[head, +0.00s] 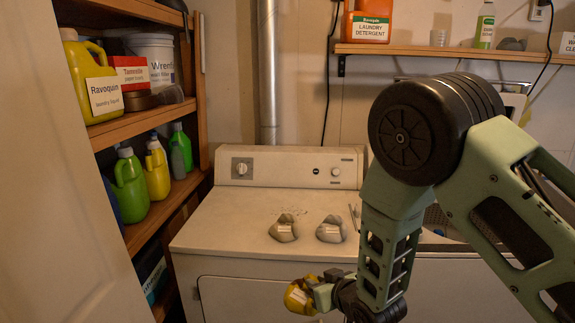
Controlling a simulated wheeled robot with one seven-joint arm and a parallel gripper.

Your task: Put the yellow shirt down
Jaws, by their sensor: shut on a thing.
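The yellow shirt (296,299) is a small crumpled yellow bundle with a pale patch, low in the middle of the head view. My gripper (314,288) is shut on its right side and holds it in front of the dryer, below the line of its top's front edge. The fingers hide part of the shirt, and its lower side is hard to make out. The dryer (220,226) is white, with a flat top and a control panel at the back.
Two grey-beige crumpled bundles (284,228) (331,229) lie side by side on the dryer top. The top's left part is clear. A shelf unit (150,123) with bottles stands left, beside a pale door panel (85,220). A wall shelf (400,49) holds detergent above.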

